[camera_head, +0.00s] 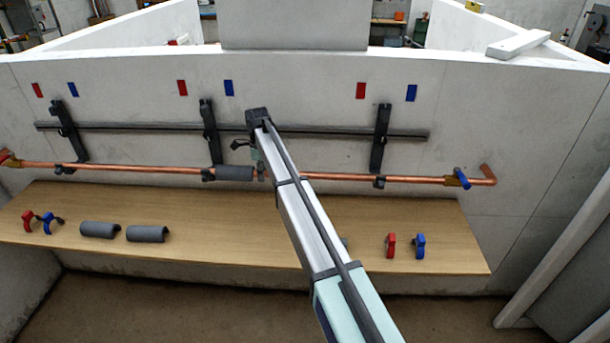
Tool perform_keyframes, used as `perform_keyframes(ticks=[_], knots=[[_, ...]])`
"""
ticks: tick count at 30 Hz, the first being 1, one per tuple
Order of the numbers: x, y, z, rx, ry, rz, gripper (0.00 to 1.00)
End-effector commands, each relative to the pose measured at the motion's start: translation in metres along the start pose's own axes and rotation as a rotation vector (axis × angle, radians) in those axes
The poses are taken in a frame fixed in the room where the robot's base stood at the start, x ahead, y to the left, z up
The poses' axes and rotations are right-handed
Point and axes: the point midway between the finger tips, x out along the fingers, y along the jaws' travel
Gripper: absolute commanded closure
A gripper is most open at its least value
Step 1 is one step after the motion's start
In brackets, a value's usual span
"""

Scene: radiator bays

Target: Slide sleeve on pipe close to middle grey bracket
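A copper pipe (410,179) runs along the wall above the wooden shelf. A dark grey sleeve (234,173) sits around the pipe just right of the foot of the middle grey bracket (211,135). Its left end is at or very near the bracket's pipe clip (208,175); I cannot tell whether they touch. My gripper (261,173) is at the pipe by the sleeve's right end. My arm hides most of it, so its fingers are unclear.
Other brackets (69,132) (381,140) stand left and right. Two loose sleeves (99,229) (148,234) lie on the shelf (200,205), with red and blue clips (391,245) (420,246) near its ends. A dark rail (330,131) crosses above the pipe.

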Motion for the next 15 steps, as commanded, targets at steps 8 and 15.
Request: perform_keyframes(ticks=[8,15], knots=[[-0.018,0.000,0.000,0.000,0.000,-0.001,0.60],[-0.041,0.000,0.000,0.000,0.000,-0.001,0.60]])
